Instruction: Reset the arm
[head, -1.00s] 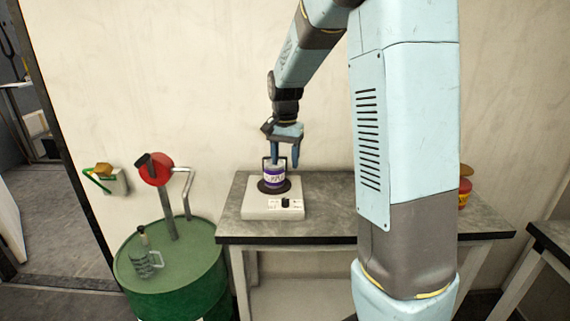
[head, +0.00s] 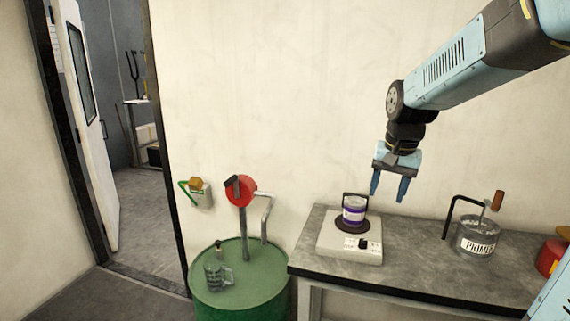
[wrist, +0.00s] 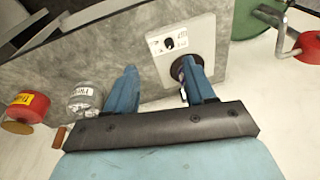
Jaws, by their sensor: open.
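My gripper (head: 389,186) is open and empty, raised above the bench and to the right of the purple-and-white tin. Its two blue fingers also show in the wrist view (wrist: 160,92), pointing toward the bench. The purple-and-white tin (head: 354,212) with a dark wire handle stands upright on the dark plate of the white scale (head: 340,250). In the wrist view the right finger partly hides the tin, and the scale (wrist: 186,30) lies beyond the fingers. My fingers are apart from the tin.
A grey bench (head: 430,262) holds a tin marked PRIMER (head: 478,240) with a bent handle and a red tin (head: 551,256). A green drum (head: 240,275) with a red pump (head: 240,190) and a metal jug (head: 215,275) stands left. An open doorway is at far left.

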